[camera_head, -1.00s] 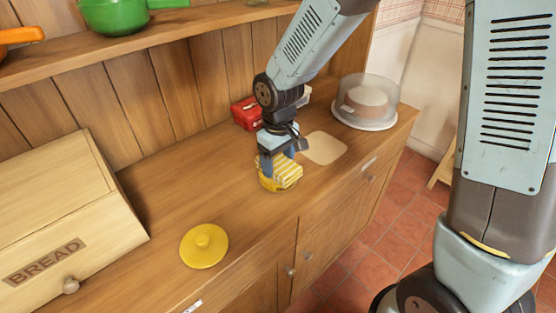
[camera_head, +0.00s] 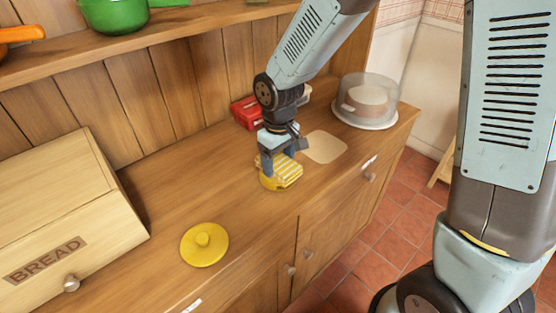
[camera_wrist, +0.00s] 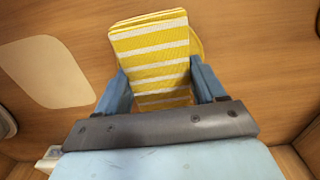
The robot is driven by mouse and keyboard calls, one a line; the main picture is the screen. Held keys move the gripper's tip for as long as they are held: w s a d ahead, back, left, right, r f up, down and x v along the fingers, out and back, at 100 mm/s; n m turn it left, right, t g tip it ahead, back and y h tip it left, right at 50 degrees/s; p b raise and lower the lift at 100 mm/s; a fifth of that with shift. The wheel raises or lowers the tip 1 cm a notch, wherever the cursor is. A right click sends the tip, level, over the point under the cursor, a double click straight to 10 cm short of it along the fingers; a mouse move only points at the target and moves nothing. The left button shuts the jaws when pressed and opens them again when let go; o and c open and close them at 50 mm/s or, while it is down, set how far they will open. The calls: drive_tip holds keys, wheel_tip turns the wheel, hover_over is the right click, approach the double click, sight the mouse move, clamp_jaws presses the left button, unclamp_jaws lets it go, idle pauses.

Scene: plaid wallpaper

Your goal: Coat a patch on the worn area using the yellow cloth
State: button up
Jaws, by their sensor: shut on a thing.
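The yellow cloth, with white stripes (camera_head: 284,168), is folded and pinched in my gripper (camera_head: 280,160). In the wrist view the cloth (camera_wrist: 152,50) stands between the two blue fingers of my gripper (camera_wrist: 165,88). A round yellow container (camera_head: 272,185) is under the cloth, mostly hidden by it. Its rim peeks out beside the cloth in the wrist view (camera_wrist: 197,46). I cannot tell how deep the cloth reaches into it. The worn area, a pale rounded patch (camera_head: 324,147), lies bare on the counter right of my gripper. It also shows at the left in the wrist view (camera_wrist: 47,70).
A yellow knobbed lid (camera_head: 204,246) lies on the wooden counter (camera_head: 165,200) at front left. A bread box (camera_head: 65,215) stands at the left. A red object (camera_head: 244,112) is behind my gripper. A covered cake stand (camera_head: 366,103) is beyond the pale patch.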

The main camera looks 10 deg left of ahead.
sight(278, 162)
drive_tip(key=shift+r, duration=3.5)
drive_tip(key=shift+s, duration=0.1)
